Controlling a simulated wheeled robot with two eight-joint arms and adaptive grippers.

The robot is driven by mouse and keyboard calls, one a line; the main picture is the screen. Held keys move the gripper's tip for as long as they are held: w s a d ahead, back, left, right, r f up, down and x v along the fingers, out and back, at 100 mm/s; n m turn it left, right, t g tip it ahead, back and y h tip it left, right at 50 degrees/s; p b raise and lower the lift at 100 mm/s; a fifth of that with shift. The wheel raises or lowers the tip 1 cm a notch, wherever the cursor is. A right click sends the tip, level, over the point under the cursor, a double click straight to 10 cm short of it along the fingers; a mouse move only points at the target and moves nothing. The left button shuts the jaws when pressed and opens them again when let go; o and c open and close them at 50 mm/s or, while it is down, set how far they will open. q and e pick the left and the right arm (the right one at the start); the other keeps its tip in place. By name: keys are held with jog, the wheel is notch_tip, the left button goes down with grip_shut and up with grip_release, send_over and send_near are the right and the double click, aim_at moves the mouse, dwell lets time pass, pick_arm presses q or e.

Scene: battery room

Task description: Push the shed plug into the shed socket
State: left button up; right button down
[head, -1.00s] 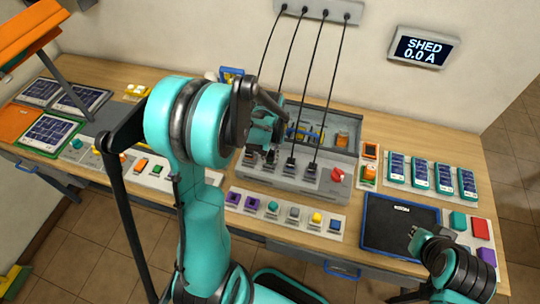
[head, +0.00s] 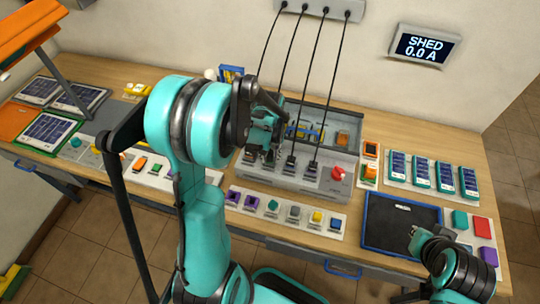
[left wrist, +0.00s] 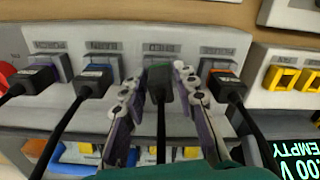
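Narrow gaps seem to remain between fingers and plug. The plug stands at its socket (left wrist: 157,60) on the grey box; I cannot tell how deep it sits. In the head view my left gripper (head: 264,146) is over the left part of the box and hides this plug. My right gripper (head: 416,240) is by the dark tray; its fingers are unclear.
An orange-marked plug (left wrist: 227,82) and a blue-marked plug (left wrist: 92,82) stand close on either side. Black cables hang from a wall strip (head: 320,10). A red knob (head: 337,173) is on the box's right. The wall display (head: 423,47) reads SHED 0.0 A.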

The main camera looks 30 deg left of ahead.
aim_at(271, 154)
pick_arm(q)
jog(key=shift+r+p, duration=3.8)
jog(key=shift+r, duration=1.7)
jog(key=shift+d+f, duration=0.1)
jog(key=shift+d, duration=0.05)
jog(key=s+d+f+m+t+b, duration=0.2)
jog(key=s+d+b, duration=0.3)
jog(key=b, duration=0.3)
jog(key=s+d+f+m+t+b, duration=0.2)
jog(key=s+d+t+b, duration=0.3)
jog(key=b, duration=0.4)
jog(key=shift+s+d+f+m, duration=0.15)
jog(key=shift+s+f+m, duration=0.3)
jog(key=shift+m, duration=0.45)
jog(key=shift+o, duration=0.5)
jog(key=shift+r, duration=0.15)
